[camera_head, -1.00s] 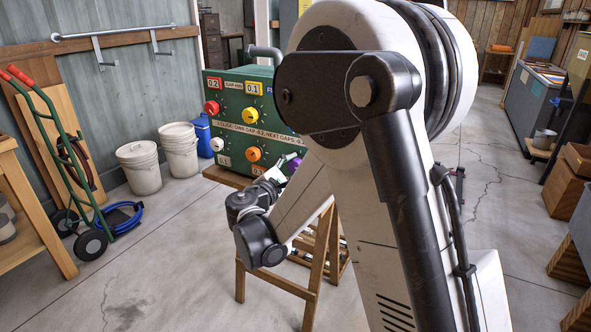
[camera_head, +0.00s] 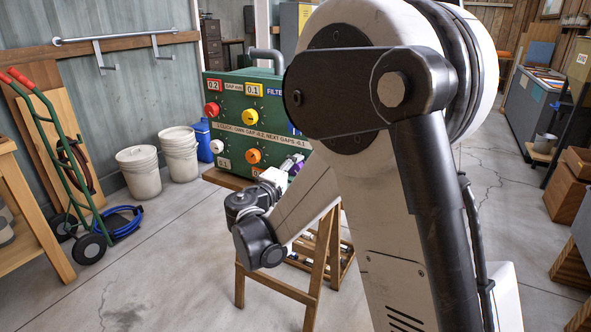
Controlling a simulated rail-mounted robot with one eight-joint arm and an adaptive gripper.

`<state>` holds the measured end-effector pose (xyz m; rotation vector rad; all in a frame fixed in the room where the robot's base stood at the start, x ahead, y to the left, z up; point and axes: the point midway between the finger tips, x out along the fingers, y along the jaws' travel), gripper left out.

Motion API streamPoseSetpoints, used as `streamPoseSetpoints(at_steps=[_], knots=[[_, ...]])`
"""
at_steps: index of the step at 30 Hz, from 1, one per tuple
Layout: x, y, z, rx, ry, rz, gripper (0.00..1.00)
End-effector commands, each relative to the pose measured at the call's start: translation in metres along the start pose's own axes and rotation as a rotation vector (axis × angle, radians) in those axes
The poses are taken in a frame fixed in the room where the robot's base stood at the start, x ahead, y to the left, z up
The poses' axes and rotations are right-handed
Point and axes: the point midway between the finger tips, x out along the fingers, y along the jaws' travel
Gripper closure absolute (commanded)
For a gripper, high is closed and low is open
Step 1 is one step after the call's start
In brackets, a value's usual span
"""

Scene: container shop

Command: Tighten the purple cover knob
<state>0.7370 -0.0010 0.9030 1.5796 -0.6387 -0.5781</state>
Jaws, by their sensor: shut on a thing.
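The green filter box (camera_head: 232,128) stands on a wooden stand, its labelled front facing me. Its front carries a red knob (camera_head: 211,110), a yellow knob (camera_head: 249,117), a white knob (camera_head: 216,146) and an orange knob (camera_head: 253,156). The purple cover knob (camera_head: 295,169) shows as a small patch at the lower right of the front, mostly hidden by my gripper and arm. My gripper (camera_head: 289,164) is at this knob and shut on it; the fingertips are small and partly covered.
The wooden stand (camera_head: 313,262) has a lower shelf with small items. A green hand truck (camera_head: 62,165), a blue hose (camera_head: 120,222) and white buckets (camera_head: 139,171) stand at left. Wooden crates (camera_head: 566,200) are at right. The floor at front left is clear.

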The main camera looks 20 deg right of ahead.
Motion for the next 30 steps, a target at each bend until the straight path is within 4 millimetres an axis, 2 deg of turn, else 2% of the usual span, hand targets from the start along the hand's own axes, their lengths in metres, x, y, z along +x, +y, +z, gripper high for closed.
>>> streamPoseSetpoints(at_steps=[9, 23, 24, 27, 30], knots=[[-0.0002, 0.0, 0.0, 0.087, 0.0, 0.0, 0.94], [-0.0002, 0.0, 0.0, 0.097, 0.0, 0.0, 0.94], [-0.0002, 0.0, 0.0, 0.097, 0.0, 0.0, 0.63], [-0.0002, 0.0, 0.0, 0.097, 0.0, 0.0, 0.49], [-0.0001, 0.0001, 0.0, 0.097, 0.0, 0.0, 0.47]])
